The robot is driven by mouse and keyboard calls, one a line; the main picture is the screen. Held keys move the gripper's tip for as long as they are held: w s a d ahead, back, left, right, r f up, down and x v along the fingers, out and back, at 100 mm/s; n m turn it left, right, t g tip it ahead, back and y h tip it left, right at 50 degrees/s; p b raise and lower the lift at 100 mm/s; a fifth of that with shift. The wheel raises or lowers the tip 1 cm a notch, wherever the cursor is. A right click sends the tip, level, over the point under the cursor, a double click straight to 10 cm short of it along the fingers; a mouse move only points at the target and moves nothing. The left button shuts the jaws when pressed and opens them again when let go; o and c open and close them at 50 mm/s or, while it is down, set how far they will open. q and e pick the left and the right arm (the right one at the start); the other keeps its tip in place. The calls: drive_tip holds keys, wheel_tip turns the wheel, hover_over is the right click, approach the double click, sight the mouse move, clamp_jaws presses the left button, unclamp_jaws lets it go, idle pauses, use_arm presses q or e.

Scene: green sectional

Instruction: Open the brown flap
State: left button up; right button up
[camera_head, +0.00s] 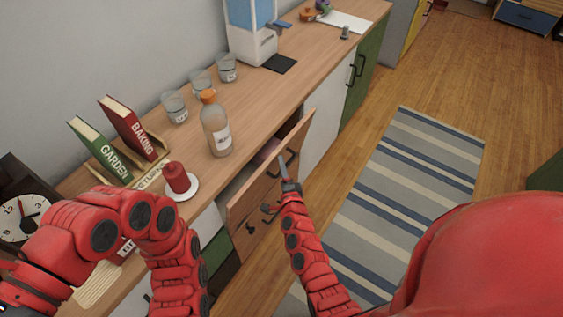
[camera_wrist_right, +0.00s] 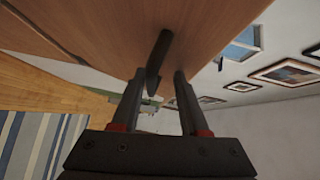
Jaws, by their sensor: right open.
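The brown flap (camera_head: 251,199) is on the front of the wooden cabinet, below the counter. It is tilted outward, with a gap at its top edge. Dark handles or fittings show on its face. My right gripper (camera_head: 287,183) is in front of the flap, near its upper right part. In the right wrist view, the open fingers (camera_wrist_right: 159,76) point at a brown wooden panel (camera_wrist_right: 205,30), and a dark handle (camera_wrist_right: 158,62) shows between and beyond their tips. Whether they touch it is unclear. My left arm is at the lower left; its gripper is out of view.
A striped rug (camera_head: 405,180) lies on the open floor at the right.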

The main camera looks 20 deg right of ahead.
drive_tip(key=s+a+r+b, duration=0.1)
drive_tip(key=s+a, duration=0.1)
drive_tip(key=s, duration=1.4)
drive_tip(key=shift+r+b, duration=0.2)
drive_tip(key=shift+b, duration=0.1)
idle(0.4)
